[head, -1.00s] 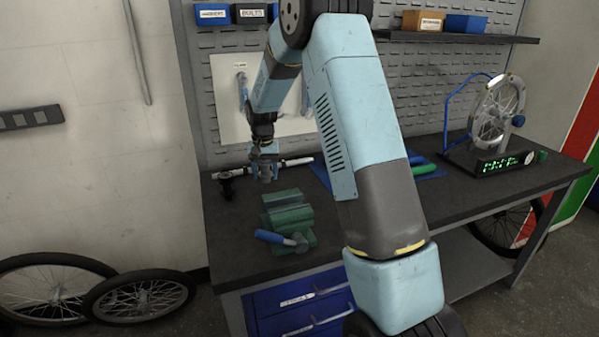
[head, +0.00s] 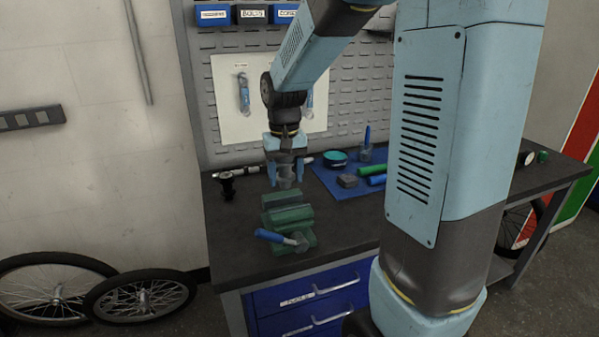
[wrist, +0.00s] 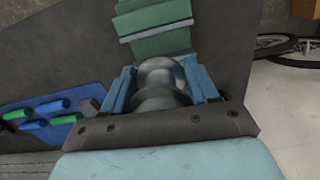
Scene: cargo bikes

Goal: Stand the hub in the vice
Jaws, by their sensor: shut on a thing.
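My gripper (head: 286,180) points down and is shut on the hub (head: 286,169), a grey metal part. In the wrist view the hub (wrist: 160,82) sits between the two blue fingers. The green vice (head: 287,212) stands on the bench, just below and in front of the gripper in the head view, with its blue handle (head: 269,236) toward the near edge. In the wrist view the vice (wrist: 155,25) lies beyond the hub. The hub appears above the vice's far end, apart from its jaws. The lower end of the hub is partly hidden by the fingers.
A dark fitting (head: 227,186) stands on the bench (head: 228,232) to the left. A blue mat (head: 330,181) with green and blue grips and a teal-topped tin (head: 335,158) lies to the right. A pegboard (head: 350,100) rises behind.

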